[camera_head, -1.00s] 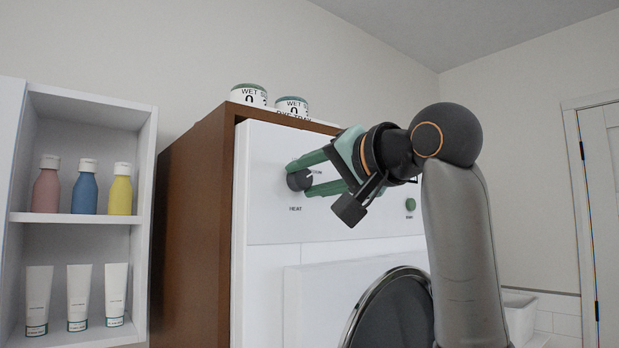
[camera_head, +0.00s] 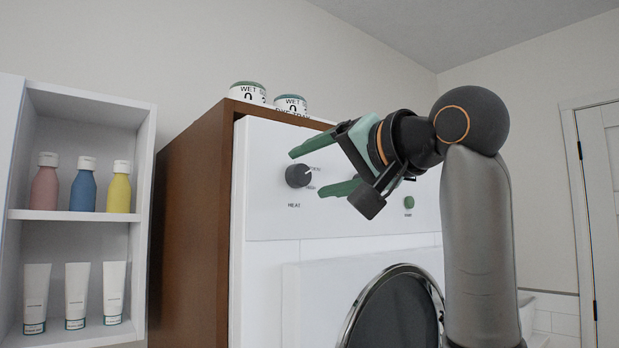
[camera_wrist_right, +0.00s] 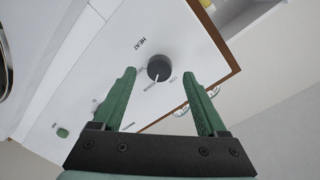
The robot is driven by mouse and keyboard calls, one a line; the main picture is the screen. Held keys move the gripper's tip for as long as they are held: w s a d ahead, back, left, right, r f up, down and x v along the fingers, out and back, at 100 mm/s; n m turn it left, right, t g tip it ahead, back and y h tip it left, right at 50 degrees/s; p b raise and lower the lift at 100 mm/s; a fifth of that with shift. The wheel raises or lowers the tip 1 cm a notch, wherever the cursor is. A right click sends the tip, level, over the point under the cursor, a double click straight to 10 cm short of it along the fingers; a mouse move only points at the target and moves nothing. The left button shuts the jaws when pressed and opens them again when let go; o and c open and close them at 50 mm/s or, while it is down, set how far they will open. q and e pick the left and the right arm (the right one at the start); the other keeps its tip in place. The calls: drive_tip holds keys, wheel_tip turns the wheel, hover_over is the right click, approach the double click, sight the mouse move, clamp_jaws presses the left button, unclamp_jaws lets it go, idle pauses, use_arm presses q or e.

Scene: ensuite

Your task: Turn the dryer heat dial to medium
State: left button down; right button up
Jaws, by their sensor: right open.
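The dark grey heat dial (camera_head: 299,176) is on the dryer's white front panel (camera_head: 262,215), above the printed word HEAT. The dial also shows in the right wrist view (camera_wrist_right: 159,68), with a white pointer line aimed at small print beside it, too small to read surely. My right gripper (camera_head: 309,172) is open and empty. Its two green fingers point toward the dial, one above and one below in the head view, apart from it. In the right wrist view the dial sits between and ahead of the fingertips (camera_wrist_right: 158,73). My left gripper is not in view.
A green button (camera_head: 409,202) is on the panel to the right, with the round dryer door (camera_head: 395,310) below. A brown cabinet side (camera_head: 190,230) encloses the dryer. Two lidded jars (camera_head: 291,104) stand on top. A white shelf (camera_head: 75,215) with bottles and tubes stands left.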

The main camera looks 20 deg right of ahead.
drive_tip(key=b+v, duration=0.2)
drive_tip(key=v, duration=0.8)
